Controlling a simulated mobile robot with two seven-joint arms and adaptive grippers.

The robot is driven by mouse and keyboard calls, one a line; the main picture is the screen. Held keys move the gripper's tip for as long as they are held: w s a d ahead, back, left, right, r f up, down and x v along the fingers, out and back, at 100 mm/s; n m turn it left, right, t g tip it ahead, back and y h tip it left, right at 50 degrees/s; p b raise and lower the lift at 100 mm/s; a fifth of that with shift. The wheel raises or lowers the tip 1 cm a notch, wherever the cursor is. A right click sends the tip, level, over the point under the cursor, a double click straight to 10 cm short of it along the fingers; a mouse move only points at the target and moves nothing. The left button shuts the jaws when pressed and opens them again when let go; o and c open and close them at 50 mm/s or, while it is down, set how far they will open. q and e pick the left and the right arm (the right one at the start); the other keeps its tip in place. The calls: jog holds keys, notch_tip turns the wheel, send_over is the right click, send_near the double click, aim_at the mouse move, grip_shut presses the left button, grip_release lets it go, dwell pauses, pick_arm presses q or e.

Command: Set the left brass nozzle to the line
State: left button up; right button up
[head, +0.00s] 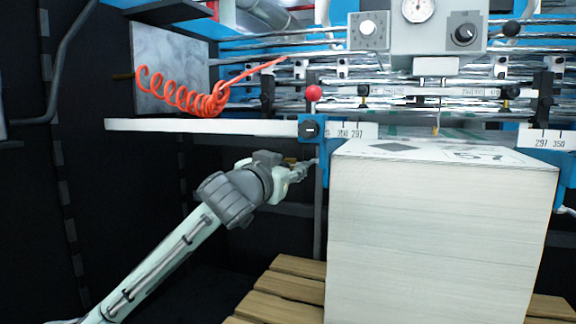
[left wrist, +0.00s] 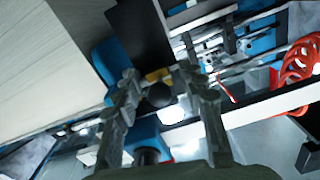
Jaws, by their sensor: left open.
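A brass-coloured piece (left wrist: 157,75) shows between my left gripper's (left wrist: 158,80) fingertips in the left wrist view, with a dark round knob (left wrist: 160,95) just below it. I cannot tell whether it is the left brass nozzle. In the head view my left gripper (head: 303,168) is open beside the blue bracket, left of the paper stack. A small brass-coloured tip (head: 437,124) hangs above the middle of the stack. The left scale (head: 355,130) reads 350 and 297; no nozzle is clearly seen against its lines. My right gripper is not in view.
The tall paper stack (head: 440,230) stands on a wooden pallet (head: 285,290), right of my left gripper. A white rail (head: 200,126) runs above my left arm. A red-topped lever (head: 314,93) and coiled red hose (head: 190,98) are higher up. Dark space lies open below the rail.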

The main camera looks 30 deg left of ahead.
pick_arm(q)
jog(key=v, duration=0.7)
jog(key=shift+s, duration=0.15)
dwell(0.3)
